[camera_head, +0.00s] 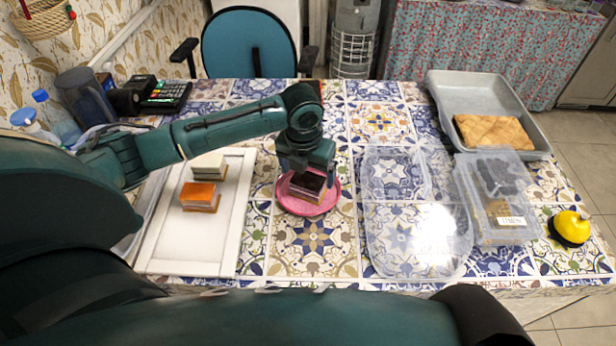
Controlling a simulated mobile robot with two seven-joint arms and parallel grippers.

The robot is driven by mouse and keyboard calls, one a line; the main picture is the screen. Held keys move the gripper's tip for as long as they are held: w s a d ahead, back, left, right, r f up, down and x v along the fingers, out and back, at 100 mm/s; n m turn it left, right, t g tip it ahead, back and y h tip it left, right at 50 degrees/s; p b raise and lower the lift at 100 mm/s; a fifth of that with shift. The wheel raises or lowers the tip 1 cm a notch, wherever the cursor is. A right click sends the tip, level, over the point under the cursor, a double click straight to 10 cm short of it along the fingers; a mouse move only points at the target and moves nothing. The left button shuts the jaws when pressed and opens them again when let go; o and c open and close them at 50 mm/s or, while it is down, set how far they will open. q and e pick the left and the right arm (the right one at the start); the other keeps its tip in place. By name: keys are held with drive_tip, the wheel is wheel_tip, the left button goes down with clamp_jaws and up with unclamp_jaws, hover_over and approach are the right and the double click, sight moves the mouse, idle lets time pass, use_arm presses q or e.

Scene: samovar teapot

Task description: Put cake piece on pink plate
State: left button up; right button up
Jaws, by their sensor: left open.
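A pink plate (329,200) lies on the tiled table near the middle. A dark-topped cake piece (307,187) sits within the plate's outline, its upper part close under my left gripper (305,170). The gripper is open, pointing down over the cake piece, and partly hides it and the plate's far side. Two more cake pieces, one orange-topped (199,195) and one pale-topped (208,167), are on a white board (190,250) to the left. My right gripper is not in view.
A clear plastic lid (420,240) and a clear container (497,200) lie right of the plate. A metal tray (437,95) with a flat cake stands at the back right. A yellow object (568,226) sits at the right edge. Bottles and a card terminal crowd the back left.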

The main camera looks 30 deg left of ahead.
sight(305, 185)
use_arm(q)
wheel_tip(305, 185, up, 9)
drive_tip(key=s, duration=0.1)
drive_tip(key=shift+s+f, duration=0.15)
idle(0.5)
